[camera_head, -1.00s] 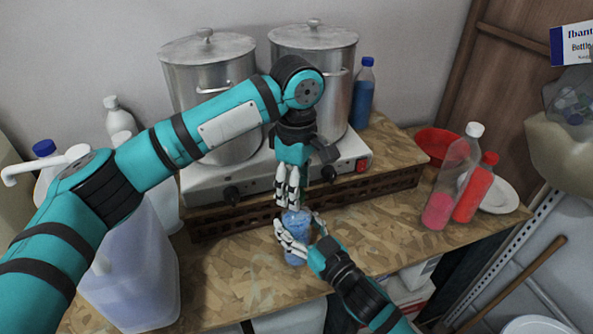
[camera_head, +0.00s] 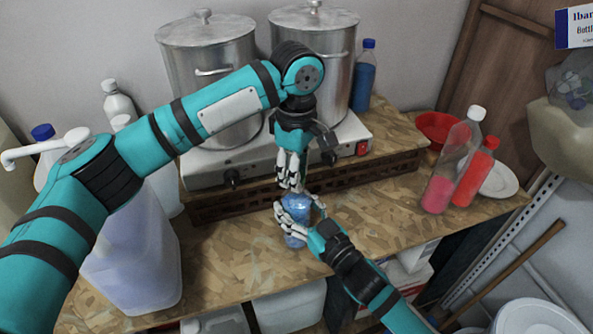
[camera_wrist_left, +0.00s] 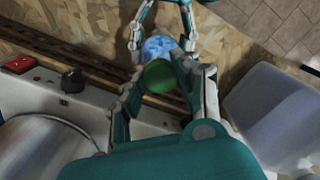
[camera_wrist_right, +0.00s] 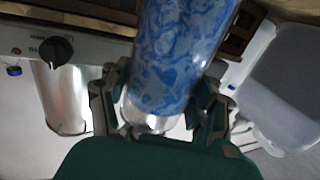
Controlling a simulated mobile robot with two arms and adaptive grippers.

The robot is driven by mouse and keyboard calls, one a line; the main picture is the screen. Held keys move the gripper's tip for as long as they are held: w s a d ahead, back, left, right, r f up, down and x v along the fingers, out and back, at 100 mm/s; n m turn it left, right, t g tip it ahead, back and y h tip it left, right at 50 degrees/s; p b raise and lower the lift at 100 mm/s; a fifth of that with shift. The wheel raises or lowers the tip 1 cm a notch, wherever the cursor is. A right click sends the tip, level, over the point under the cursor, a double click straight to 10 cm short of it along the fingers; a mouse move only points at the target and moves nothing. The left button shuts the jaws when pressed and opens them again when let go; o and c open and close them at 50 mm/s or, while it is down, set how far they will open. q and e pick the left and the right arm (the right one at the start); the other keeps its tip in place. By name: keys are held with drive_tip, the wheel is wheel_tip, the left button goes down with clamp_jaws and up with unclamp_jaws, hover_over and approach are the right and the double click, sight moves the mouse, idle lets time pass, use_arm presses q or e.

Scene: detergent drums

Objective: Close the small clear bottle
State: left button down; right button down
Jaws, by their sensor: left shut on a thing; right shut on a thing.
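The small clear bottle (camera_head: 297,232), with marbled blue contents, stands about upright near the front of the bench. My right gripper (camera_head: 298,222) is shut around its body. My left gripper (camera_head: 290,186) is directly above the bottle, fingers pointing down. In the left wrist view it is shut on a round green cap (camera_wrist_left: 158,77), with the bottle (camera_wrist_left: 157,48) just beyond. I cannot tell whether cap and bottle neck touch.
A hotplate (camera_head: 215,172) with two steel pots (camera_head: 215,90) stands behind on a raised wooden shelf. A large translucent jug (camera_head: 135,260) is at left. Red-filled bottles (camera_head: 452,165) and a plate (camera_head: 500,182) are at right. The bench front (camera_head: 230,265) is bare.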

use_arm(q)
drive_tip(key=m, duration=2.4)
drive_tip(key=shift+m, duration=0.3)
drive_tip(key=m, duration=0.7)
drive_tip(key=shift+f, duration=0.1)
drive_tip(key=m, duration=1.5)
drive_tip(key=c, duration=0.9)
unclamp_jaws()
